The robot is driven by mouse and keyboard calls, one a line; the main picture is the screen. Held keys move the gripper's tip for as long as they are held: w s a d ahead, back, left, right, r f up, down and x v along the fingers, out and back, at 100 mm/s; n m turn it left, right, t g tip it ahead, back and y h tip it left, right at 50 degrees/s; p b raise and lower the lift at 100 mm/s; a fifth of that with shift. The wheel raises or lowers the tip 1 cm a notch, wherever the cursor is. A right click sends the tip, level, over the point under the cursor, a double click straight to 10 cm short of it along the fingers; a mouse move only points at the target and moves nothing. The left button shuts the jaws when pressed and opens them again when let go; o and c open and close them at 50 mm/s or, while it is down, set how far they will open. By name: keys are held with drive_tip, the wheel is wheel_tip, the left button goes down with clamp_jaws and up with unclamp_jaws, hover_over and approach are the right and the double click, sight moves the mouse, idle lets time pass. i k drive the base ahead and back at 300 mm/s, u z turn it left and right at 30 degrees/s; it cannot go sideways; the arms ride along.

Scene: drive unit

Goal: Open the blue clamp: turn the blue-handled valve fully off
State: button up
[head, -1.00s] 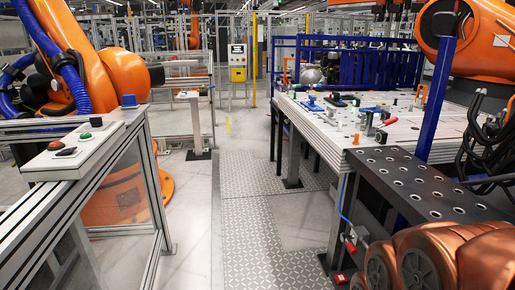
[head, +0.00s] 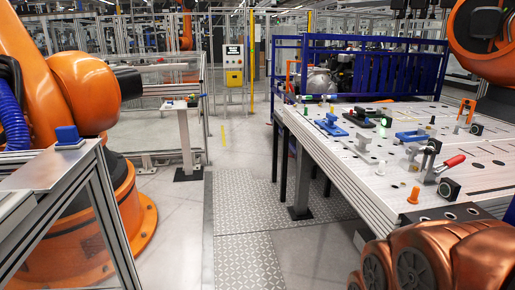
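A blue clamp-like part (head: 330,125) lies on the far left part of the white worktable (head: 345,170) on the right. A second flat blue part (head: 411,136) lies further right on the same table. I cannot tell which of them is the blue clamp, and I cannot make out a blue-handled valve for certain. A toggle clamp with a red handle (head: 453,162) stands nearer on the table. My gripper is not in view; only copper-coloured rounded links of mine show at the lower right.
An orange robot (head: 85,90) stands at the left behind a metal-framed stand (head: 105,220) with a blue block on top. A clear aisle with a patterned floor plate (head: 245,235) runs between stand and table.

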sight(324, 97)
drive_tip(key=i, duration=2.7)
drive_tip(key=z, duration=0.2)
drive_tip(key=i, duration=1.2)
drive_tip(key=u, duration=0.5)
drive_tip(key=i, duration=1.7)
drive_tip(key=z, duration=1.1)
drive_tip(key=i, duration=0.6)
drive_tip(key=z, duration=0.3)
